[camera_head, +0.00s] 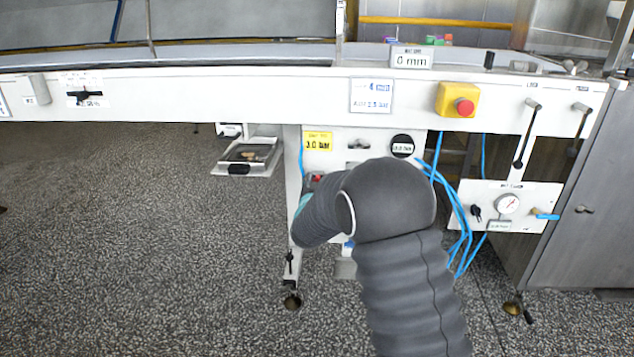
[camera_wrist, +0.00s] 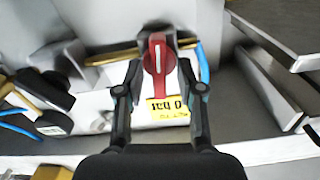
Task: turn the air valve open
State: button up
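The air valve has a red handle (camera_wrist: 158,58) with a pale line on its hub, in the upper middle of the wrist view. In the head view a small red part of the valve (camera_head: 316,178) shows beside my arm; the rest is hidden. My gripper (camera_wrist: 160,80) is open, with one finger on each side of the handle; whether either finger touches it, I cannot tell. A yellow 3.0 bar label (camera_wrist: 168,108) appears upside down near the valve in the wrist view.
Blue hoses (camera_head: 458,215) hang right of my arm. A red emergency button (camera_head: 464,107) sits on the white beam above. A lower panel (camera_head: 470,190) at right carries a gauge (camera_head: 507,204) and a blue lever (camera_head: 545,216). The floor at left is clear.

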grip_shut()
